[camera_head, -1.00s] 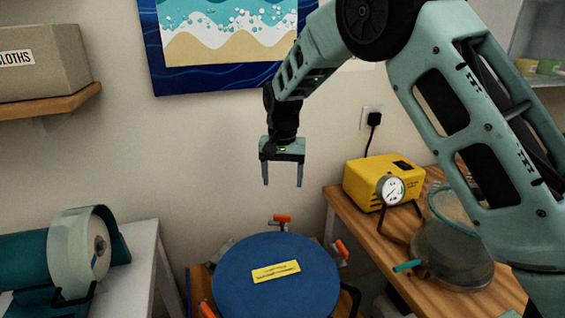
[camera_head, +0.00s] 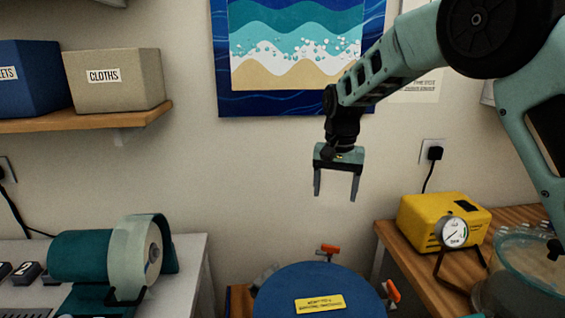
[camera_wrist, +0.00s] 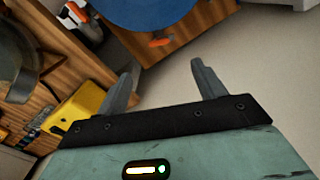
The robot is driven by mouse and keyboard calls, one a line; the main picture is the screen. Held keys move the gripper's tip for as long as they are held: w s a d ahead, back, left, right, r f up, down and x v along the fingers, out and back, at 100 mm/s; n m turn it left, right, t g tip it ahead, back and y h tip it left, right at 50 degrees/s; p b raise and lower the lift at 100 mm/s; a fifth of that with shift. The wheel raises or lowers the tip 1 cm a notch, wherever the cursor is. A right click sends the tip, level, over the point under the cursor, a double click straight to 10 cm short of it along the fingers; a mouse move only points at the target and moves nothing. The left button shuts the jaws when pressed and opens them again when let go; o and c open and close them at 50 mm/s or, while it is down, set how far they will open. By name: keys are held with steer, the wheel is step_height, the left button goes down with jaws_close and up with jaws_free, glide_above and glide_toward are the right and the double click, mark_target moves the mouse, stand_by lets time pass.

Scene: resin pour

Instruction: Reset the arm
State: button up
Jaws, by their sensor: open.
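My gripper (camera_head: 337,184) hangs in the air in front of the wall, with its two fingers pointing down. It is open and nothing is between the fingers. In the head view it is above the round blue lid (camera_head: 290,285) and apart from it. In the wrist view my gripper (camera_wrist: 165,85) also shows open and empty, with the blue disc (camera_wrist: 150,8) beyond it at the top edge. My arm reaches in from the upper right.
A yellow pump (camera_head: 420,218) with a gauge and a clear chamber (camera_head: 525,262) stand on the wooden bench at right. A teal and grey machine (camera_head: 120,258) stands on the left table. A shelf (camera_head: 75,122) holds a cloths box (camera_head: 115,82). Space around the gripper is clear.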

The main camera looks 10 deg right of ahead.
steer(key=s+a+r+n+y, duration=0.1)
steer(key=s+a+n, duration=0.25)
steer(key=s, duration=0.55)
steer(key=s+a+n, duration=0.2)
steer(key=s+a, duration=0.2)
steer(key=s, duration=0.5)
steer(key=s+d+f+n, duration=0.1)
steer(key=s+n, duration=0.2)
steer(key=s, duration=0.6)
steer(key=s+d+f+n, duration=0.1)
steer(key=s+f+n, duration=0.1)
steer(key=s, duration=0.8)
steer(key=shift+n+h, duration=0.3)
steer(key=shift+n, duration=0.55)
